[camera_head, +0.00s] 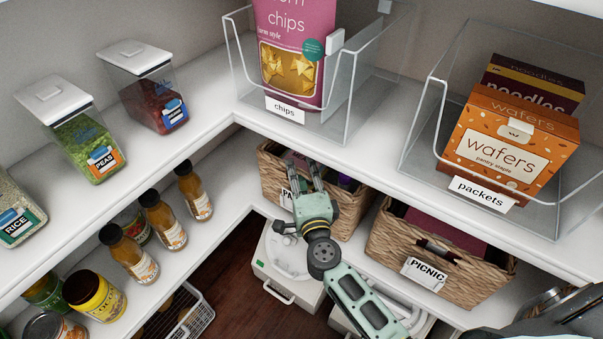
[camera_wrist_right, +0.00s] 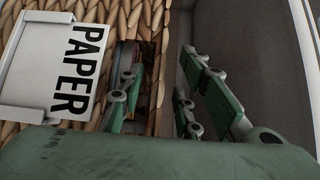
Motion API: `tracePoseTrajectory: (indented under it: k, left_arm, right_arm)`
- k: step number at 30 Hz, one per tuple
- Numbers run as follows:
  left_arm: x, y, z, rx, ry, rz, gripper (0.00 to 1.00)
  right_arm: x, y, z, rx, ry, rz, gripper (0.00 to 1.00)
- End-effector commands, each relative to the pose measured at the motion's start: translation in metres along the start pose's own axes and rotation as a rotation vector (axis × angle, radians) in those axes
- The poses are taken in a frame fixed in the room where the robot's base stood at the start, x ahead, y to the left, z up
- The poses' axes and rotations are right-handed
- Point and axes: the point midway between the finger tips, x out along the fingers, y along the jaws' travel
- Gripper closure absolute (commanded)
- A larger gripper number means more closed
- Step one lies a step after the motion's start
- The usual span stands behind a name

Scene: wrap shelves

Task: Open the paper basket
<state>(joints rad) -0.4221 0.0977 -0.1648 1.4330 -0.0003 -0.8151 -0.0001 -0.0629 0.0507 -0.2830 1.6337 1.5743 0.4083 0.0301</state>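The paper basket (camera_head: 272,178) is a woven wicker basket on the lower shelf, in the corner under the chips bin. Its white label, reading PAPER (camera_wrist_right: 72,62), shows large and turned sideways in the wrist view. My right gripper (camera_head: 303,178) is at the front of this basket and covers part of its label. In the wrist view the right gripper's fingers (camera_wrist_right: 165,95) are apart, one at the dark handle opening (camera_wrist_right: 136,70) and the other beyond the basket's top edge. The wicker rim lies between them; whether they touch it I cannot tell. My left gripper is not in view.
The picnic basket (camera_head: 437,262) stands to the right on the same shelf. Clear bins for chips (camera_head: 352,88) and packets (camera_head: 425,135) sit on the shelf above. A white box (camera_head: 285,265) is below. Orange bottles (camera_head: 163,220) and jars line the left lower shelf.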

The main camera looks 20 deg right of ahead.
Motion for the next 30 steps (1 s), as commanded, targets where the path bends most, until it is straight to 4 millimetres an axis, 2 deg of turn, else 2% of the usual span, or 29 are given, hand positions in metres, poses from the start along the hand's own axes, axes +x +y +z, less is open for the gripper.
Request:
tracePoseTrajectory:
  k: [2, 12, 30]
  left_arm:
    - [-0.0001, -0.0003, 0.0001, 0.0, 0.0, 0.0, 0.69]
    - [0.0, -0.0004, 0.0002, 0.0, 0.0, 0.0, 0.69]
    - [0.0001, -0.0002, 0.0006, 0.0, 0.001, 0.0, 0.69]
  right_arm:
    - [-0.0002, 0.0001, 0.0, 0.0, 0.0, 0.0, 0.7]
    - [-0.0005, 0.0003, -0.0001, 0.0, 0.0, 0.0, 0.99]
    - [-0.002, 0.001, 0.0011, -0.002, 0.0, 0.002, 1.0]
